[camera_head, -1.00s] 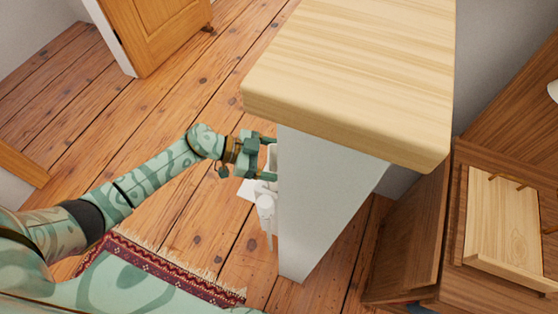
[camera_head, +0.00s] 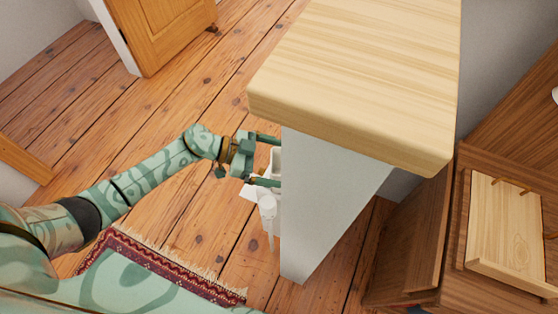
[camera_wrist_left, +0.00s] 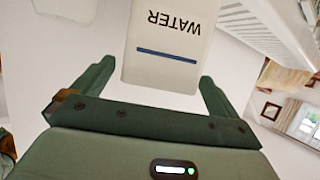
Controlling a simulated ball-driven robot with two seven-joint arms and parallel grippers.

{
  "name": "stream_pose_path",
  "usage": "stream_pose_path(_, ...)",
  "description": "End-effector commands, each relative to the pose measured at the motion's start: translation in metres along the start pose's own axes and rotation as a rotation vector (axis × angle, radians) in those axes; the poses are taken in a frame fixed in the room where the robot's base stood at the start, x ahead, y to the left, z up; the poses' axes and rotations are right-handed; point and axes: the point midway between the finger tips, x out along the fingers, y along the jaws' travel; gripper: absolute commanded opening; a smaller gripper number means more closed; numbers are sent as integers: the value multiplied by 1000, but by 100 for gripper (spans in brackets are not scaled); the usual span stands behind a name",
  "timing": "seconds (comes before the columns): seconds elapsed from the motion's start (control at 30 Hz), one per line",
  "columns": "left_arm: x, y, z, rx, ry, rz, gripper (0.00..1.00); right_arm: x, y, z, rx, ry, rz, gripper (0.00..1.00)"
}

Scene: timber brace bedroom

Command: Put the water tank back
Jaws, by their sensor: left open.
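The water tank is a white block marked WATER with a dark blue line; in the left wrist view the tank (camera_wrist_left: 165,45) sits upside down in the picture between my fingers. In the head view the tank (camera_head: 274,160) shows only as a white edge beside the grey-white panel, mostly hidden. My left gripper (camera_head: 274,161) is open around it, one finger on each side; in the left wrist view the gripper (camera_wrist_left: 157,75) shows gaps between both fingers and the tank. A white part with a nozzle-like end (camera_head: 267,205) hangs just below the gripper. My right gripper is not in view.
A thick wooden top (camera_head: 360,75) on a grey-white panel (camera_head: 320,200) overhangs the gripper's right side. A wooden cabinet with an open door (camera_head: 410,240) stands at right. A red fringed rug (camera_head: 170,265) lies near my base. Plank floor at left is clear.

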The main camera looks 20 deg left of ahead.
Motion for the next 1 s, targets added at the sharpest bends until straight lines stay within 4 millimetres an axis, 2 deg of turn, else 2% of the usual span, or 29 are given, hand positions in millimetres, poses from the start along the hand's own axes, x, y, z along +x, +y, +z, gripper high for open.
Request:
stream_pose_path(0.03,-15,-1,-5,5,-3,-4,99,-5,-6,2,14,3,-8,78)
stream_pose_path(0.2,-57,-1,-6,5,-3,-5,99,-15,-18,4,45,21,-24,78)
stream_pose_path(0.4,-92,0,-3,3,-2,-3,99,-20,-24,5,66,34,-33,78)
stream_pose_path(0.57,-102,0,-2,2,0,-2,99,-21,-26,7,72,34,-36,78)
stream_pose_path(0.8,-101,0,2,-3,5,-12,99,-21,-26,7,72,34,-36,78)
stream_pose_path(0.87,-96,3,14,-16,21,-55,99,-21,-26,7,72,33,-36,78)
stream_pose_path(0.93,-88,8,44,-50,40,-175,99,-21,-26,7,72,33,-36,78)
stream_pose_path(0.97,-85,13,65,-75,35,-251,99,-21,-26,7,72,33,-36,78)
stream_pose_path(1.0,-82,25,102,-120,2,-367,99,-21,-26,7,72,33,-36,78)
